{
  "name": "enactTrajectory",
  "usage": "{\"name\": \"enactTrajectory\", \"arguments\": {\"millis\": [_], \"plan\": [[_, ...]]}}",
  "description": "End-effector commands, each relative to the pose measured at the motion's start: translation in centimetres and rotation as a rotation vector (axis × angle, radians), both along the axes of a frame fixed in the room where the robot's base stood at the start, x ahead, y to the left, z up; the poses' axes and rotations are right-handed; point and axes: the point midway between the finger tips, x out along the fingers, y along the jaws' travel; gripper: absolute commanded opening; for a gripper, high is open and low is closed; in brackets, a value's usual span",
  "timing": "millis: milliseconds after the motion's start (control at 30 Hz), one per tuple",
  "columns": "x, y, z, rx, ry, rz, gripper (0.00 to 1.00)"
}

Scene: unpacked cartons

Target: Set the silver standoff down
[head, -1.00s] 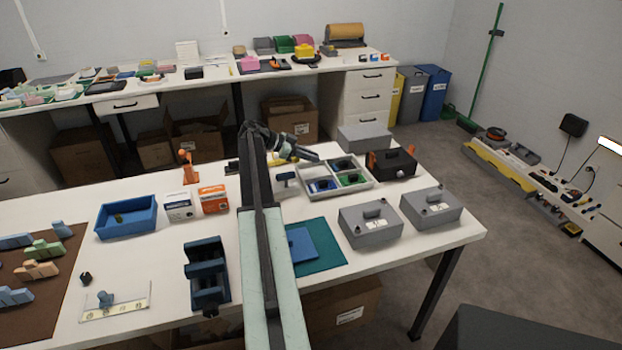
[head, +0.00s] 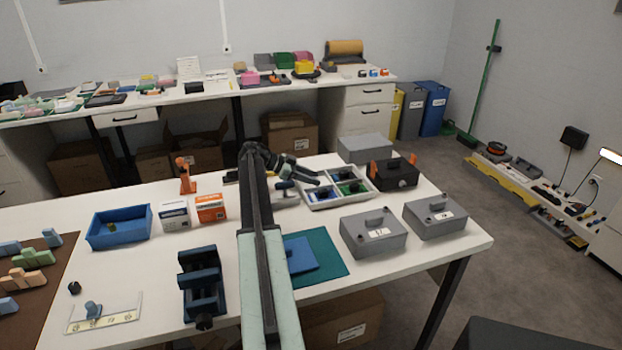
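My gripper (head: 317,178) is at the end of my arm, over the left back part of a light grey divided tray (head: 331,205). Its two dark fingers look spread apart, with a gap between their tips. The tray's compartments hold small blue pieces (head: 318,196) and green pieces (head: 352,187). I cannot make out the silver standoff; it is too small to tell or hidden by the fingers and tray walls. I see nothing clearly held between the fingers.
Two grey lidded boxes (head: 373,232) (head: 435,217) and a teal mat (head: 325,263) lie in front.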

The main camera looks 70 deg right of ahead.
Motion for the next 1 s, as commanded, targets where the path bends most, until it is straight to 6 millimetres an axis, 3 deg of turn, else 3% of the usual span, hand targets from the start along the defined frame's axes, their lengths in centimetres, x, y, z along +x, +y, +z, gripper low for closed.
{"name": "enactTrajectory", "arguments": {"millis": [300,700,1000], "plan": [[0.4,0.2,0.8,0.000,0.000,0.002,0.37],[7.4,4.2,5.4,0.001,0.000,0.003,0.37],[9.3,5.4,6.1,0.000,0.000,0.001,0.37]]}}
